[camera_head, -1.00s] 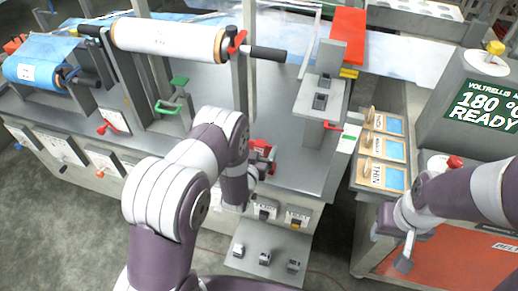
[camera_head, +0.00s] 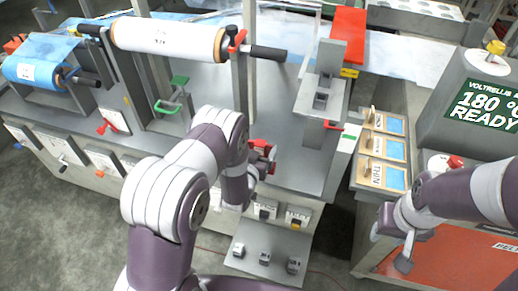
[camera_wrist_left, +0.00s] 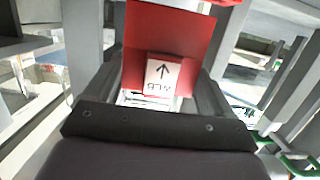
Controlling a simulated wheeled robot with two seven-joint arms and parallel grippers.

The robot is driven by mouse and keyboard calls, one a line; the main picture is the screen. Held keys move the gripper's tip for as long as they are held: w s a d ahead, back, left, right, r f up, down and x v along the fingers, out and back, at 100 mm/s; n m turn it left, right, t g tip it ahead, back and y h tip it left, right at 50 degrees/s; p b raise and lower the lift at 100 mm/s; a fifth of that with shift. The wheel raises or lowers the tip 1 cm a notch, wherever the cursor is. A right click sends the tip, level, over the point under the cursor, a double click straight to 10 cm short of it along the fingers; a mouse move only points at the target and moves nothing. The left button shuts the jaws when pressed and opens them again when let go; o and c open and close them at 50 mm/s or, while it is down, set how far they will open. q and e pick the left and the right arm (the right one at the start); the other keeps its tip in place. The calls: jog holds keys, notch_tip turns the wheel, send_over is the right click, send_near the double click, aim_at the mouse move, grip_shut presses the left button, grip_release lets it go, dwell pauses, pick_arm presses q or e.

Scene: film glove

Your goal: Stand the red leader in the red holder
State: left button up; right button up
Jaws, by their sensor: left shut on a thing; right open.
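My left gripper (camera_head: 266,160) is shut on a red piece, the red leader (camera_head: 262,147), above the front part of the grey machine bench. In the left wrist view the leader (camera_wrist_left: 158,28) is a flat red plate between the fingers, with a white arrow label (camera_wrist_left: 160,75) facing the camera. My own arm and fingers hide part of it in the head view. I cannot tell for sure which part is the red holder. My right gripper (camera_head: 397,250) is open and empty at the right, in front of the small wooden boards.
A white roll (camera_head: 165,38) and a blue roll (camera_head: 30,72) sit at the back left. A grey post block (camera_head: 322,97) and a red slab (camera_head: 348,32) stand right of the gripper. Wooden boards (camera_head: 382,148) and a heater with a screen (camera_head: 480,100) are at the right.

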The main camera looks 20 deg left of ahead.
pick_arm(q)
jog(key=shift+f+b, duration=1.95)
jog(key=shift+f, duration=0.15)
jog(key=o, duration=1.3)
jog(key=shift+r, duration=0.1)
jog(key=shift+o, duration=0.2)
jog(key=s+r, duration=0.2)
jog(key=s, duration=1)
jog(key=shift+s+a+r+p, duration=0.2)
jog(key=shift+s+r+p, duration=0.05)
jog(key=shift+p, duration=0.05)
